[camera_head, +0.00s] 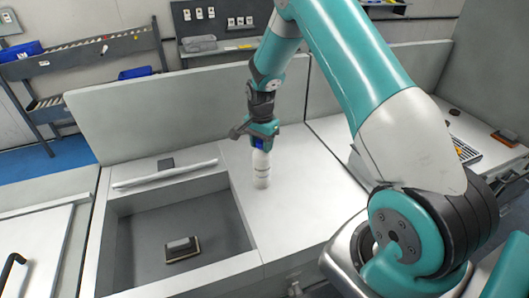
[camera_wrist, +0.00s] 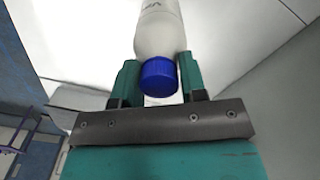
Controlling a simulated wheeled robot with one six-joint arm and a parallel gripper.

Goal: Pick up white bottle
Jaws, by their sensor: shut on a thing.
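The white bottle (camera_head: 261,172) stands upright on the white counter (camera_head: 297,207), to the right of the sunken basin. Its blue cap points up. In the wrist view the bottle (camera_wrist: 160,30) shows with its blue cap (camera_wrist: 158,77) between the two green fingers. My gripper (camera_head: 261,143) is above the bottle, pointing down, and is shut on its top end by the cap. It also shows in the wrist view (camera_wrist: 158,82). I cannot tell whether the bottle's base touches the counter.
A grey basin (camera_head: 121,245) is left of the bottle, with a small dark box (camera_head: 182,249) inside it. A long white bar (camera_head: 165,174) lies behind the basin. A grey partition (camera_head: 150,117) stands at the back. The counter right of the bottle is clear.

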